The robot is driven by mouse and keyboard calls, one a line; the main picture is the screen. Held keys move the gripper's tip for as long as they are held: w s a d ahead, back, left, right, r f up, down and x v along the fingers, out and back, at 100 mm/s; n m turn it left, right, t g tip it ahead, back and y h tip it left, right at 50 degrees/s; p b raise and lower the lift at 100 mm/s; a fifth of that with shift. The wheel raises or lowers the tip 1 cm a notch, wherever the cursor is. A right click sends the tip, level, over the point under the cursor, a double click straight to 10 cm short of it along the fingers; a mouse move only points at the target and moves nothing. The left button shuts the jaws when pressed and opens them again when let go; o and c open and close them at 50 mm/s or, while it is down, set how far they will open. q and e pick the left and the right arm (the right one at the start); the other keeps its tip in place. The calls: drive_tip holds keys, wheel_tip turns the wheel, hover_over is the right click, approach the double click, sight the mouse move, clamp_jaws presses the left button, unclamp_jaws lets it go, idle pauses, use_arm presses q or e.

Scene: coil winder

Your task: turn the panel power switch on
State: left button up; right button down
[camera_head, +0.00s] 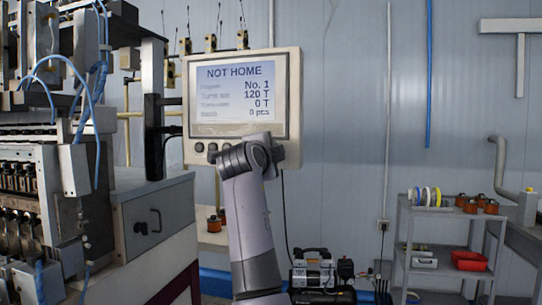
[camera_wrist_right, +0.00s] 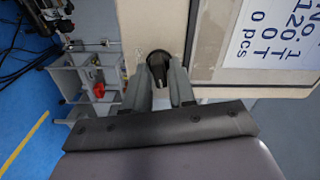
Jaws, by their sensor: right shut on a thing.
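The control panel (camera_head: 291,75) is a beige box with a lit screen (camera_head: 240,90) reading NOT HOME, No. 1, 120 T, 0 T and 0 pcs. In the right wrist view, the black knob of the power switch (camera_wrist_right: 158,57) stands out from the beige panel face (camera_wrist_right: 150,22). My right gripper (camera_wrist_right: 160,72) has one finger on each side of this knob and is shut on it. My left gripper is not in view.
Several round buttons (camera_head: 212,147) line the panel's lower edge, left of my wrist. The winding machine (camera_head: 150,225) fills the left side. A compressor (camera_head: 313,270) sits on the floor behind my arm.

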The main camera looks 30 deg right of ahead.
drive_tip(key=shift+f+m, duration=0.1)
drive_tip(key=shift+m, duration=1)
drive_tip(key=c, duration=1.1)
unclamp_jaws()
drive_tip(key=shift+c, duration=0.2)
drive_tip(key=b+v, duration=0.2)
drive_tip(key=v, duration=0.5)
drive_tip(key=shift+a, duration=0.1)
